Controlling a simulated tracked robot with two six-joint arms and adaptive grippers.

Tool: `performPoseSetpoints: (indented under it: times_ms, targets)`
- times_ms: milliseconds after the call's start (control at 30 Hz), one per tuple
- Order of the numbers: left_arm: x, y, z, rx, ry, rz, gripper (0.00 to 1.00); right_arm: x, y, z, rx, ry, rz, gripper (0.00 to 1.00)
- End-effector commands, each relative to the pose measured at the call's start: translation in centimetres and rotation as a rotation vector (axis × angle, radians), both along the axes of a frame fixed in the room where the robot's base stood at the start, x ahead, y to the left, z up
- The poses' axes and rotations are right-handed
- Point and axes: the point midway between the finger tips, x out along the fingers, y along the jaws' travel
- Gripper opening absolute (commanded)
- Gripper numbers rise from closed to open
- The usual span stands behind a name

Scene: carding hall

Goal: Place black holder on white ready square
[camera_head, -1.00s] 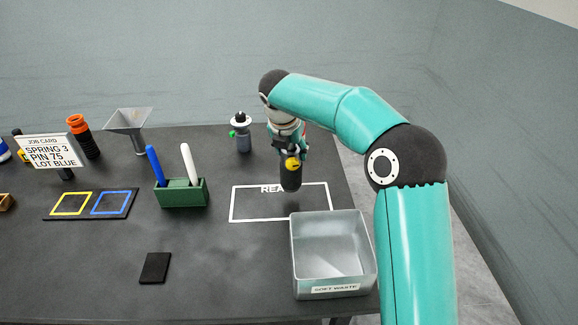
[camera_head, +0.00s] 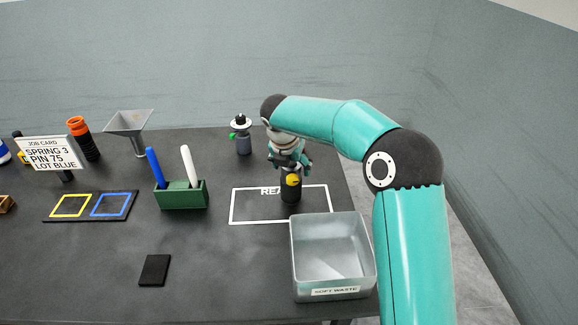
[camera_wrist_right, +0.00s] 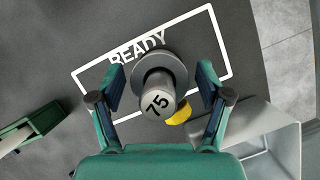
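The black holder (camera_head: 291,193) stands upright inside the white READY square (camera_head: 231,206), toward its right half. It has a yellow mark on its side. In the right wrist view the holder (camera_wrist_right: 172,66) shows from above, with a grey round top marked 75 and a yellow piece beside it. My right gripper (camera_head: 290,166) is just above the holder, pointing down. In the wrist view its two fingers (camera_wrist_right: 160,92) are spread on either side of the holder, with a gap at each side. My left gripper is not in view.
The metal soft waste bin (camera_head: 300,250) stands right in front of the square. A green rack (camera_head: 183,198) with a blue and a white pen is to the left. A dark bottle (camera_head: 242,138) stands behind. A black block (camera_head: 155,270) lies at front left.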

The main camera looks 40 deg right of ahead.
Motion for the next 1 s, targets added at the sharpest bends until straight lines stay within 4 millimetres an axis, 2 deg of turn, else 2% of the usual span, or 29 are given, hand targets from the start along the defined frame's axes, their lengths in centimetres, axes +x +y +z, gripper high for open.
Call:
performPoseSetpoints:
  times_ms: [267,467,800,1000]
  targets:
    - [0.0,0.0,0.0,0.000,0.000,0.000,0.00,0.0,0.0,0.1,0.000,0.000,0.001,0.80]
    - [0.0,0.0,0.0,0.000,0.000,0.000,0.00,-0.2,0.5,1.3,-0.001,-0.004,0.002,0.80]
    - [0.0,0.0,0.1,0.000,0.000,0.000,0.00,-1.6,2.5,7.3,0.000,-0.006,0.002,0.80]
    - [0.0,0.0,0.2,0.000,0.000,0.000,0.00,-2.3,3.4,10.2,-0.001,-0.003,0.003,0.80]
